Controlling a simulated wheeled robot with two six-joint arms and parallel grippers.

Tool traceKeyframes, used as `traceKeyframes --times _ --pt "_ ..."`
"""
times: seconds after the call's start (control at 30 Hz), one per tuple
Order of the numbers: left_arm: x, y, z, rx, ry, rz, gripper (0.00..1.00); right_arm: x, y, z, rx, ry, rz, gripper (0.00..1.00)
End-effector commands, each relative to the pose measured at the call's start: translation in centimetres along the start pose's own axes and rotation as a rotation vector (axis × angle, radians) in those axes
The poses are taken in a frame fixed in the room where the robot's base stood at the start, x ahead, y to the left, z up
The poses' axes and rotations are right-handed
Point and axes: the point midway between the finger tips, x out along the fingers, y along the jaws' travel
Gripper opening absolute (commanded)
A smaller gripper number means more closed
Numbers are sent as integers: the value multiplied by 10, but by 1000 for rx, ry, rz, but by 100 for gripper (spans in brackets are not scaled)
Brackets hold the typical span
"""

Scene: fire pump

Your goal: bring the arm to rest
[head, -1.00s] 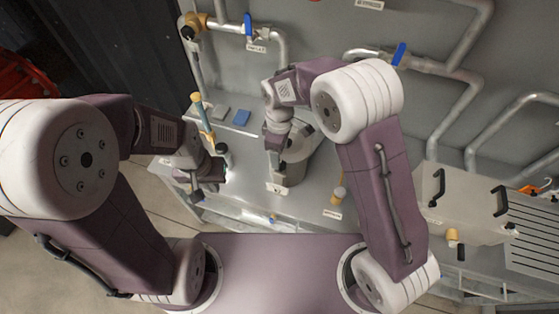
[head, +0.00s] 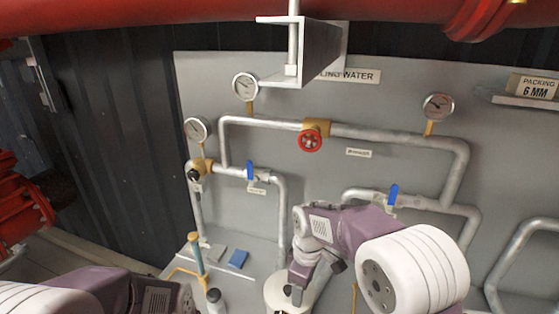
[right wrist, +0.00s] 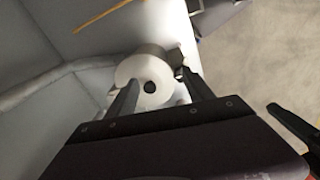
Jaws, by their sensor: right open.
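My right arm reaches in from the lower right of the head view, bent at the elbow. Its gripper (head: 294,293) points down over a pale round housing (head: 274,290). In the right wrist view the two dark fingers of this gripper (right wrist: 162,95) stand apart. A white round part with a dark central hole (right wrist: 152,72) shows beyond and between them; I cannot tell whether they touch it. My left arm shows only in part at the lower left of the head view, and its gripper is out of the picture.
A grey panel carries pipes (head: 400,135), gauges (head: 438,107), a red handwheel (head: 310,140) and blue-handled valves (head: 393,195). A steel bracket (head: 318,60) hangs overhead near a red pipe (head: 180,20). An upright blue-and-yellow rod (head: 197,258) and a blue pad (head: 238,259) are left of the housing.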

Motion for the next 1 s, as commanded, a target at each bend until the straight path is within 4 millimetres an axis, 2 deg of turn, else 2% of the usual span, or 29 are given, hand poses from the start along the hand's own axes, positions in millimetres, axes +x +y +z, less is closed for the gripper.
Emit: traceKeyframes --times 0.03,0.1,0.2,0.3,0.33,0.4,0.53,1.0 --pt "21 0 2 0 0 0 0 14 1 36 85 -2 1 61" --pt "32 -1 3 0 -1 0 0 23 -5 77 239 2 6 61" --pt "43 -1 5 0 0 0 0 42 -28 128 499 7 11 61" --pt "47 -1 5 0 0 0 0 62 -60 163 761 11 14 61" --pt "46 -1 5 0 0 0 0 67 -69 170 830 10 12 61" --pt "43 -1 5 0 0 0 0 78 -87 178 973 5 7 61" --pt "43 -1 4 0 0 0 0 79 -79 174 1116 46 31 61" --pt "43 -1 4 0 0 0 0 80 -79 173 1132 45 29 61"
